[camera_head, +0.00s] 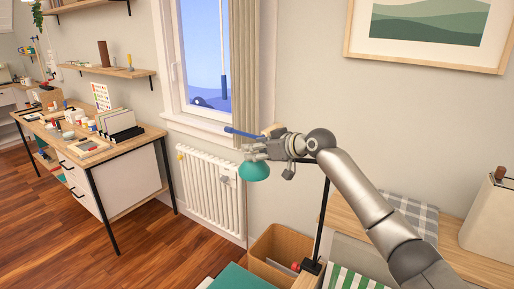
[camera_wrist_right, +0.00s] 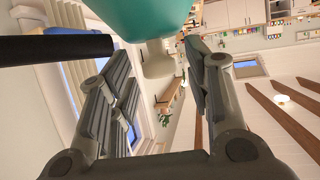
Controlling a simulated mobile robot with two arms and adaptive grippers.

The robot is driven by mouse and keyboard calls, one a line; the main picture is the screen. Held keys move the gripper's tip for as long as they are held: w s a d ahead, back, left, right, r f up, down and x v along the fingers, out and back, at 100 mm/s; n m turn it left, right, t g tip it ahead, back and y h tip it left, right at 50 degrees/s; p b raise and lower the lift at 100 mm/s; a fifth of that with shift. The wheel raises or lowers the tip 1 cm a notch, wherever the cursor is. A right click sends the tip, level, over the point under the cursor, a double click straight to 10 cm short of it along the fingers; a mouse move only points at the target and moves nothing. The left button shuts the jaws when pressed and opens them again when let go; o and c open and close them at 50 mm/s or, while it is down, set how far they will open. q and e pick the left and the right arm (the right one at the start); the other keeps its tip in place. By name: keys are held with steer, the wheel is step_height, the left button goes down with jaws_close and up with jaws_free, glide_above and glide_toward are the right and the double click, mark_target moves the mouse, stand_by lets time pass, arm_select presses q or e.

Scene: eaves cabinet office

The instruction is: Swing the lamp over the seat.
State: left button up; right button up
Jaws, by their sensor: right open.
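The lamp has a teal shade (camera_head: 255,171) hanging below my right gripper and a dark upright pole (camera_head: 321,218) on a black foot. My right gripper (camera_head: 256,150) is open at the lamp head, in front of the wall by the window. In the right wrist view the teal shade (camera_wrist_right: 145,14) fills the top centre, with a pale piece below it between the spread fingertips (camera_wrist_right: 158,65). I cannot tell whether the fingers touch it. A seat is not clearly identifiable; a green-striped cushion (camera_head: 352,280) shows at the bottom edge. My left gripper is out of view.
A cardboard box (camera_head: 268,262) stands on the floor left of the lamp foot. A white radiator (camera_head: 210,192) is under the window. A wooden surface with a grey checked cloth (camera_head: 418,216) lies behind my right arm. A cluttered desk (camera_head: 105,150) stands left.

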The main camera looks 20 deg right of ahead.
jaws_close()
stand_by(0.4)
